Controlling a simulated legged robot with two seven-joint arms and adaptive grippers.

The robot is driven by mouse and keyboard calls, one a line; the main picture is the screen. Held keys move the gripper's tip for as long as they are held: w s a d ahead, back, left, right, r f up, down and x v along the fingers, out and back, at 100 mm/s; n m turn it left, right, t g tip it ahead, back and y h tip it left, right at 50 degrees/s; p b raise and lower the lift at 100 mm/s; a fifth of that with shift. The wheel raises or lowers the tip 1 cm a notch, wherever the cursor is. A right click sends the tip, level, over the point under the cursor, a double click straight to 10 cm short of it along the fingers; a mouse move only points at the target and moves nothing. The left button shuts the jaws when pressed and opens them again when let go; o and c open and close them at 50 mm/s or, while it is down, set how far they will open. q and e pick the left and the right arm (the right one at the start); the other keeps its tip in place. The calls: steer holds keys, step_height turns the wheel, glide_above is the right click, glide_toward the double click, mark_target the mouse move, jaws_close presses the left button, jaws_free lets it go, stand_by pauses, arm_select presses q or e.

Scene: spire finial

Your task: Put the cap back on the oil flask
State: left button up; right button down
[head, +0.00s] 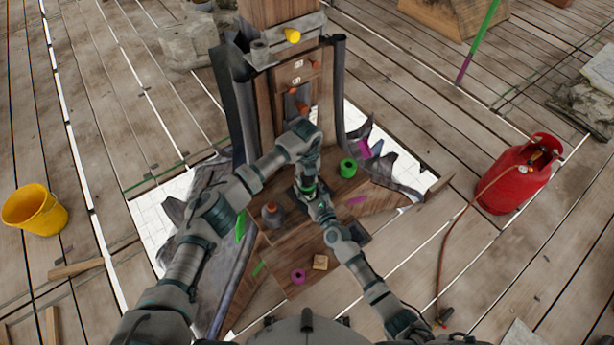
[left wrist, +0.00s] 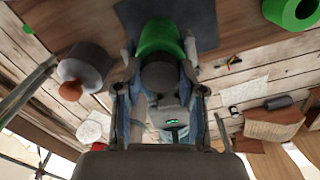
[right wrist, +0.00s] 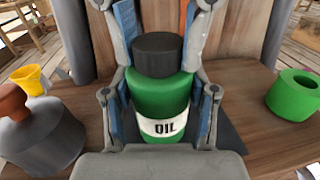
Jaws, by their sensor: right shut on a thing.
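The green oil flask (right wrist: 160,95), with a white OIL label, stands upright over a dark pad (right wrist: 228,137). The dark round cap (right wrist: 157,55) sits on its top; I cannot tell whether it is fully seated. My right gripper (right wrist: 160,105) is shut on the flask, one finger on each side. My left gripper (left wrist: 160,70) is over the flask, its fingers on either side of the cap (left wrist: 160,77) with a visible gap, so it looks open. In the head view, the arms mostly hide the flask (head: 309,180).
A green ring (right wrist: 295,95) lies to the right of the flask. A grey pot with an orange knob (right wrist: 38,135) stands to the left. A purple ring (head: 298,276) and a small wooden block (head: 320,262) lie near the front edge. A wooden post (head: 285,100) rises behind.

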arm_select(q)
jaws_close()
steer(key=m, duration=1.3)
steer(key=shift+w, duration=0.1)
steer(key=o, duration=0.9)
jaws_free()
step_height(320, 180, up, 12)
steer(key=shift+f, duration=0.1)
